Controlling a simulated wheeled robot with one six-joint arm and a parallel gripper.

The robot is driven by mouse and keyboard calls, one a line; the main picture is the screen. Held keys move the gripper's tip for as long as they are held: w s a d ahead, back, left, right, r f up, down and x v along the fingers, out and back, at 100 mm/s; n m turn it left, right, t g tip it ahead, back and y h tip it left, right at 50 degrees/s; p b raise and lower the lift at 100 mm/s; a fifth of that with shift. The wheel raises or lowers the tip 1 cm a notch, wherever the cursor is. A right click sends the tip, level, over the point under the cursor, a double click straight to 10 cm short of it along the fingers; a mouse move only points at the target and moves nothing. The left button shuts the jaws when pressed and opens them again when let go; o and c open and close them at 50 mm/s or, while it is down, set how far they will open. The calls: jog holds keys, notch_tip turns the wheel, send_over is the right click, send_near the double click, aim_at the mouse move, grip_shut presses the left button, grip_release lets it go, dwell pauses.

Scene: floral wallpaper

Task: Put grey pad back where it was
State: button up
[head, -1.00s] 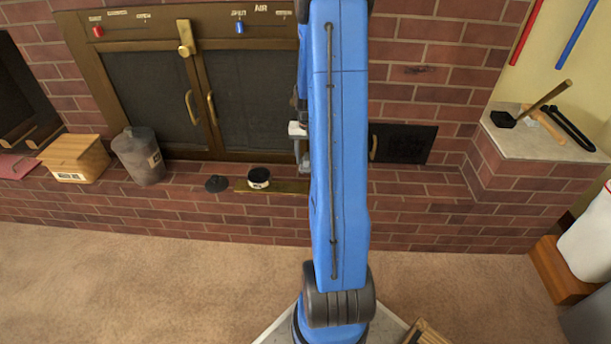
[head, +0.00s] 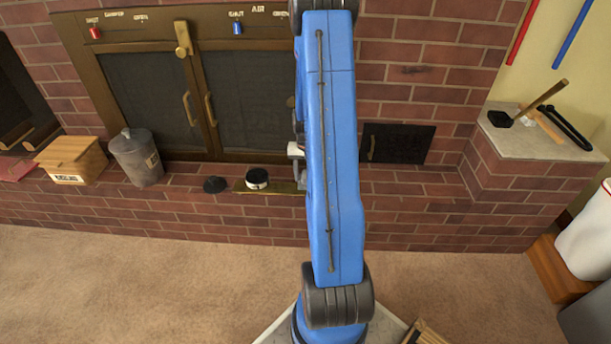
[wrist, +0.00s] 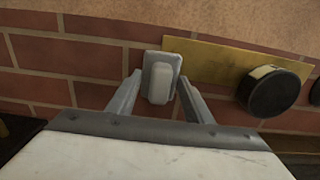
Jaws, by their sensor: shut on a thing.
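The grey pad (wrist: 160,80) is a small light-grey block with a raised, rounded middle, seen in the wrist view. My gripper (wrist: 160,88) is shut on it, with one finger on each side. The pad overlaps one end of a flat brass plate (wrist: 215,62) in that view; I cannot tell whether it touches the plate or the bricks. In the head view the brass plate (head: 241,186) lies on the brick hearth, and my blue arm hides its right end, the pad and most of my gripper.
A round black-topped tin (head: 257,179) stands on the brass plate, with a black disc (head: 215,184) to its left. A grey canister (head: 137,158) and a wooden box (head: 72,160) stand further left. The hearth (head: 420,188) right of my arm is clear.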

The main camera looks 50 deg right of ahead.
jog(key=shift+f, duration=0.1)
jog(key=o, duration=1.2)
